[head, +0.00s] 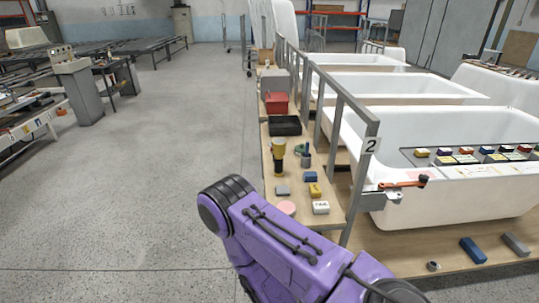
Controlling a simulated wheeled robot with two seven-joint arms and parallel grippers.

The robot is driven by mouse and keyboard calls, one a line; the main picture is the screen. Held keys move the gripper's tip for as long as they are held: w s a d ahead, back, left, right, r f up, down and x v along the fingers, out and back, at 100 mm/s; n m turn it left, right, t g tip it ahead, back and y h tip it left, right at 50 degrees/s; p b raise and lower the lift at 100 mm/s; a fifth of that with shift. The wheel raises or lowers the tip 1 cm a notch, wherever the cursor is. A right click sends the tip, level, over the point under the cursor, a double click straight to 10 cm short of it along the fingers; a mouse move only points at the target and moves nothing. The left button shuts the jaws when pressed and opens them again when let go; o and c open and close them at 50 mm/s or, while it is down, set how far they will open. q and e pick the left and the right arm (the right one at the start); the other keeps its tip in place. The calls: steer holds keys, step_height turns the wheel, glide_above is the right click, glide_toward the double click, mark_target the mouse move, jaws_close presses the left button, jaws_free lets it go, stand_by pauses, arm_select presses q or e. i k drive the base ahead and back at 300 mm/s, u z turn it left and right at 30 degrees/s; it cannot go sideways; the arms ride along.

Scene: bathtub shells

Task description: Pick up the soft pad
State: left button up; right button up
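A pale pink round pad (286,208), which looks like the soft pad, lies flat at the near end of the narrow wooden shelf (325,222). Part of its near edge is close to or behind my purple arm. A grey block (283,190) is just behind it and a white labelled block (321,208) is to its right. Neither of my grippers can be seen; only purple arm links show at the bottom middle.
A yellow-and-black bottle (279,157), a yellow block (314,190), a black tray (285,126) and a red box (276,103) stand on the shelf. A grey post (359,185) and white bathtub (455,200) are to the right. The floor (130,180) at left is clear.

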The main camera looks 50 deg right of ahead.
mark_target(315, 190)
steer(key=u, duration=0.05)
steer(key=i, duration=1.3)
steer(key=z, duration=0.8)
steer(key=i, duration=0.75)
steer(key=z, duration=0.75)
